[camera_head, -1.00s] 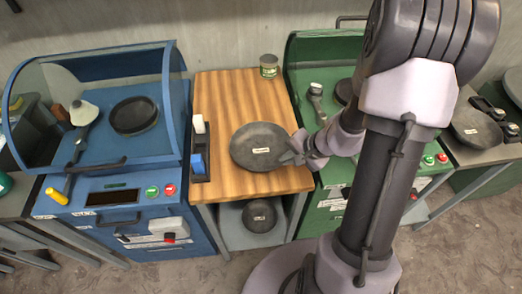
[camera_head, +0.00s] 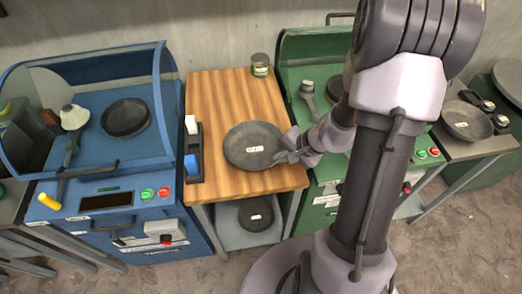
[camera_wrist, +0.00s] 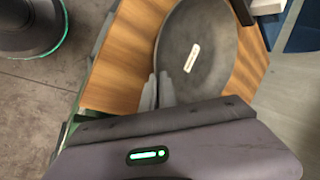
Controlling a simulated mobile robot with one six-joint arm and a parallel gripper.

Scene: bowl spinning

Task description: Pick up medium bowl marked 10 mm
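The bowl (camera_head: 242,140) is dark grey and round with a small white label inside, too small to read for certain. It is at the right part of the wooden table top, upright or nearly so. In the wrist view the bowl (camera_wrist: 205,75) fills the upper middle. My gripper (camera_head: 281,157) is at the bowl's right rim in the head view. In the wrist view its two grey fingers (camera_wrist: 158,90) are close together at the near rim, one on each side, and look shut on it. I cannot tell whether the bowl is clear of the table.
A smaller dark bowl (camera_head: 255,214) sits on the shelf below the wooden table (camera_head: 215,95). A small can (camera_head: 260,65) stands at the back. A blue machine (camera_head: 105,180) with a curved cover is left, a green one (camera_head: 300,55) right. Another bowl (camera_head: 466,121) lies far right.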

